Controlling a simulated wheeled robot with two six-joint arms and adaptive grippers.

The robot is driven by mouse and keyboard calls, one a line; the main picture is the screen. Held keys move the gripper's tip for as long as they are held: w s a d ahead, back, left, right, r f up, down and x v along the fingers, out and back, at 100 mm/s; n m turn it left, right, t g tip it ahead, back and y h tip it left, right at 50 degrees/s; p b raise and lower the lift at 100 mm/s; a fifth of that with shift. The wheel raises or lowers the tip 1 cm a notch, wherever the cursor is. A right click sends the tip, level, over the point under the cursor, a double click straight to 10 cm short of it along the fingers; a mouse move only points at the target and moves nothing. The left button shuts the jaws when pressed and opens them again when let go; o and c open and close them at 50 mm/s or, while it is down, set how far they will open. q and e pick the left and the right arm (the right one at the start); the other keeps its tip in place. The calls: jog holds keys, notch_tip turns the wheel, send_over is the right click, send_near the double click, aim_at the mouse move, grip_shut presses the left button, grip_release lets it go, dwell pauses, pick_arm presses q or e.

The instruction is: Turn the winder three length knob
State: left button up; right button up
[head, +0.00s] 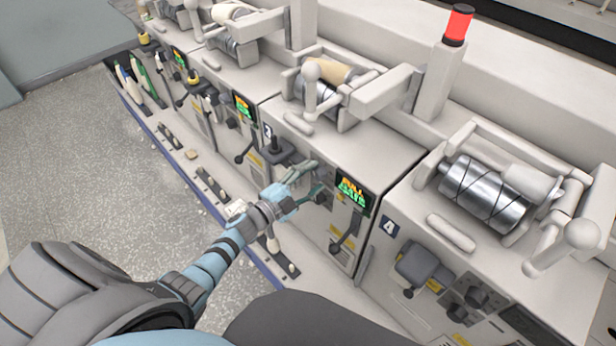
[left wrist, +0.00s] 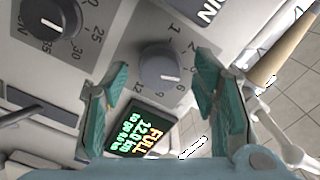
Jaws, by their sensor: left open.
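Winder three carries a number plate "3" (head: 268,131) and a lit display (head: 352,190). My left gripper (head: 314,179) is open at its front panel, left of the display. In the left wrist view a round grey knob (left wrist: 160,66) with a pale pointer line sits on a grey dial marked 1, 2, 6, 9 and 12. It lies between the two teal fingers, and neither finger visibly touches it. Distance to the knob is hard to tell. My right gripper is not in view.
A second knob (left wrist: 51,18), on a dial marked 25 and 30, is at the upper left of the wrist view. Winder four (head: 391,227) stands to the right, with its steel roller (head: 485,190). A lever (head: 343,240) hangs below the display. Open floor (head: 80,170) lies left.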

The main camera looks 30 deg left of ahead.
pick_arm(q)
jog(key=v, duration=1.2)
jog(key=s+a+f+n+g+y, duration=0.4)
jog(key=s+a+f+n, duration=0.1)
jog(key=f, duration=0.6)
jog(key=s+a+f+n+g+y, duration=0.35)
jog(key=s+f+n, duration=0.2)
jog(key=f, duration=0.55)
jog(key=s+d+f+n+g, duration=0.1)
jog(key=s+f+n+g, duration=0.15)
jog(key=s+f, duration=0.35)
jog(key=s+d+f+n+g, duration=0.1)
jog(key=s+f+g, duration=0.2)
jog(key=s, duration=0.5)
jog(key=s+d+f+n+g, duration=0.1)
jog(key=s+d+f, duration=0.3)
jog(key=s+d, duration=0.5)
jog(key=shift+s+g+h, duration=0.45)
jog(key=shift+s+g, duration=0.45)
jog(key=shift+s, duration=0.15)
